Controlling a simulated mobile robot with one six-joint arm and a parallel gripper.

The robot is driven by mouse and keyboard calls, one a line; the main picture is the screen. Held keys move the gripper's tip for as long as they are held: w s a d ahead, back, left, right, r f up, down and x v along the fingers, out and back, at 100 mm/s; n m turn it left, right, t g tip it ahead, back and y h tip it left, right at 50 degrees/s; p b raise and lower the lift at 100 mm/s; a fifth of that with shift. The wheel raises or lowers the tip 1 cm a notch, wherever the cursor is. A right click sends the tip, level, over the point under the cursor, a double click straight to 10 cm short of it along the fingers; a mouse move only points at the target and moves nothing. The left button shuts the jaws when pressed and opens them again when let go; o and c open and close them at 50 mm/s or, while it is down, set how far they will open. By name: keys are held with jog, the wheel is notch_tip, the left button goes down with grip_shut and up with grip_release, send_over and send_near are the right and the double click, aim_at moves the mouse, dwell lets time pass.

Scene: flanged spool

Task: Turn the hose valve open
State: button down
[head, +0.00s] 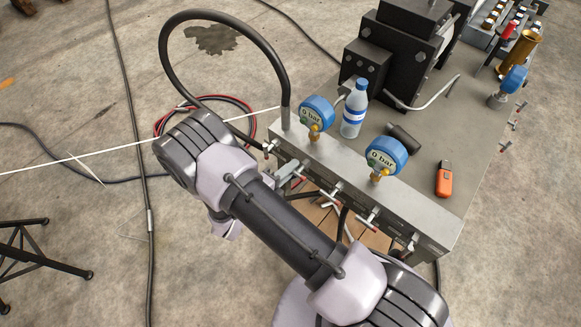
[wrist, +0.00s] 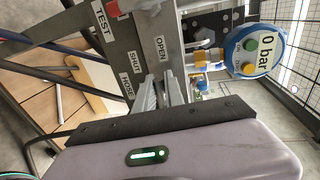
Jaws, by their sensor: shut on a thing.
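My gripper (wrist: 162,95) is at the valve panel, its two grey fingers close together beside the HOSE label (wrist: 127,88). It is shut on the hose valve's handle, which is mostly hidden between the fingers. The SHUT label (wrist: 137,62) and the OPEN label (wrist: 160,48) are just beyond the fingertips. I cannot tell the handle's exact angle. In the head view my gripper (head: 290,174) reaches the left part of the row of valves, partly behind my arm.
Two blue gauges (head: 317,112) (head: 384,156) on the bench's metal rail (head: 440,225) read 0 bar. A water bottle (head: 354,108) and an orange device (head: 444,179) stand on the bench. A thick black hose (head: 215,14) arches at the left. Other T-handles (head: 368,218) line the front.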

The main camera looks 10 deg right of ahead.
dwell(0.4)
jog(key=c, duration=1.4)
grip_release()
jog(key=shift+c, duration=0.2)
jog(key=p+v, duration=0.2)
jog(key=v, duration=1.5)
jog(key=shift+a+p, duration=0.2)
jog(key=shift+p, duration=0.2)
jog(key=shift+s, duration=0.15)
